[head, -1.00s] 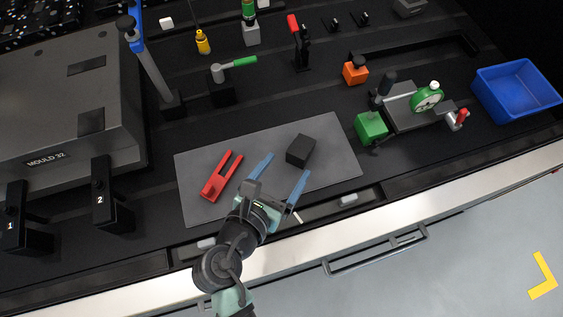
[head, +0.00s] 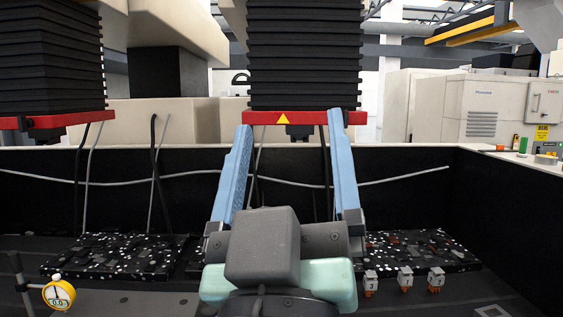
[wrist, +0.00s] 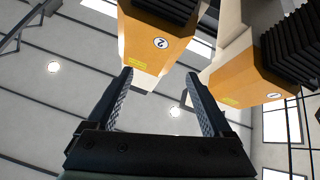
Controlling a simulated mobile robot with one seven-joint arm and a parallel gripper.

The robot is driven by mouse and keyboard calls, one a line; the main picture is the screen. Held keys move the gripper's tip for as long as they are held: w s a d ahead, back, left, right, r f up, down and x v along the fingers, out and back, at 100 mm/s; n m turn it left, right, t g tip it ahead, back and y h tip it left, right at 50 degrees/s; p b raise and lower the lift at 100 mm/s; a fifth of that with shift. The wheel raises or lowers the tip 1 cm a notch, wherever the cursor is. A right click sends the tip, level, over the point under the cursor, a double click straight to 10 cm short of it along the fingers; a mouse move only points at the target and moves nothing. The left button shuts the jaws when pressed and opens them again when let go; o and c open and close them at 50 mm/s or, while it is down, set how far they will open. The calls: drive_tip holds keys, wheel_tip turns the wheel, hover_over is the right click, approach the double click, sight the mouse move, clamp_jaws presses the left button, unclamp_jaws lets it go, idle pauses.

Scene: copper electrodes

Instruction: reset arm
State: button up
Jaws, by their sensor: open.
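My gripper (head: 289,170) is raised in the middle of the head view, pointing up, its two blue fingers spread wide. It also shows in the wrist view (wrist: 158,100), open with nothing between the fingers. Several small copper electrodes with grey numbered tops stand in a row at the lower right; one is marked 3 (head: 370,283). They are to the right of my gripper and well apart from it.
A machine head with black bellows and a red plate (head: 345,118) hangs behind my gripper; another (head: 70,117) hangs at left. Speckled black slabs (head: 120,256) lie on the dark bed. A yellow dial gauge (head: 59,294) is lower left. A dark wall (head: 400,190) runs behind.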

drive_tip(key=s+r+m+t+y, duration=0.1)
drive_tip(key=s+r+m+t, duration=0.1)
drive_tip(key=s+r, duration=0.2)
drive_tip(key=shift+s+a+r, duration=0.15)
drive_tip(key=shift+a+r, duration=0.05)
drive_tip(key=shift+r, duration=0.5)
idle(0.5)
